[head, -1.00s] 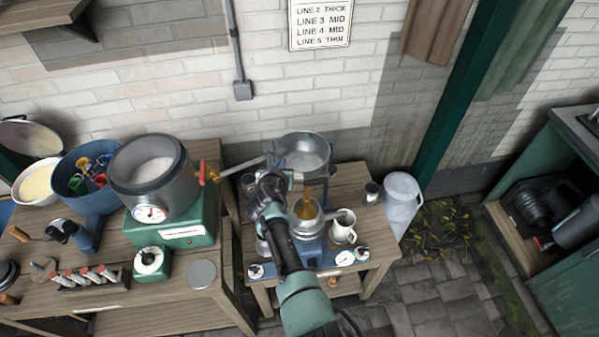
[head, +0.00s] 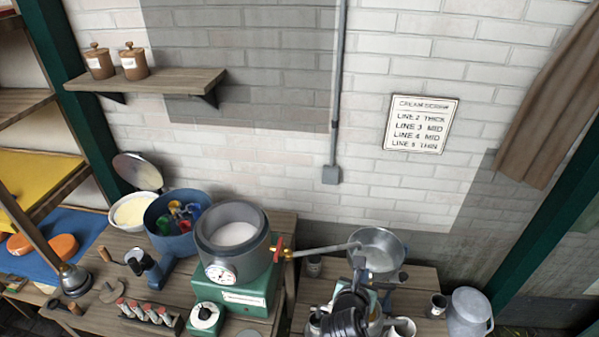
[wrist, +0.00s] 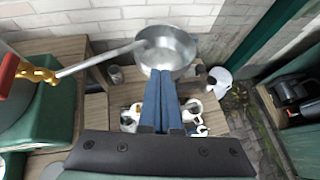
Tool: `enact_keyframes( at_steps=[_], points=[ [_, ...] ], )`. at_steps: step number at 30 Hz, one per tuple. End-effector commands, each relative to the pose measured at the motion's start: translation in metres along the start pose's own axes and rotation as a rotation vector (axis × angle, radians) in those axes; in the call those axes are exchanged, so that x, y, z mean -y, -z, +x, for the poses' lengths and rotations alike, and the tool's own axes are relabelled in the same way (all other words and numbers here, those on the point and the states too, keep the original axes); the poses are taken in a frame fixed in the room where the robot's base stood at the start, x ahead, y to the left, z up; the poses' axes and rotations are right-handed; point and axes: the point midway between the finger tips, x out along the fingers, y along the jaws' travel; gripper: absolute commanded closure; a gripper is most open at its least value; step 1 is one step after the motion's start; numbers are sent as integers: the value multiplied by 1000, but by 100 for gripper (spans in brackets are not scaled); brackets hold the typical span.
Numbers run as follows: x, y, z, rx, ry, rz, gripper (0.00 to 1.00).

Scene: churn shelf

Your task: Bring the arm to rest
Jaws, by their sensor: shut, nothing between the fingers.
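My gripper (wrist: 163,100) shows in the wrist view with its two blue fingers together and nothing between them. It points toward the metal bowl (wrist: 166,50), and whether it touches the bowl cannot be told. In the head view my arm rises from the lower edge, and my gripper (head: 359,262) is in front of the metal bowl (head: 384,248) on the right-hand table. My wrist hides part of that table and the things below the bowl.
A green-based machine with a grey vat (head: 232,238) stands left of my arm. Its long spout pipe (head: 325,250) reaches over to the bowl, close to my gripper. A grey can (head: 468,312) stands at right. The wall sign (head: 421,123) hangs above clear space.

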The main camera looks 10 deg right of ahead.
Motion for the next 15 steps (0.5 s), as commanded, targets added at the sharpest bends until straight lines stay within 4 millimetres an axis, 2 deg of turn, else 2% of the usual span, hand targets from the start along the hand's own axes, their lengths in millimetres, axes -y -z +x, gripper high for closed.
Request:
enact_keyframes(
  at_steps=[4,7,11,15],
  points=[
    [-2,-3,0,8,-5,15,100],
    [-22,-32,-6,68,-52,162,100],
    [-60,-96,-32,175,-183,501,100],
    [-99,-168,-83,248,-399,921,100]
  ],
)
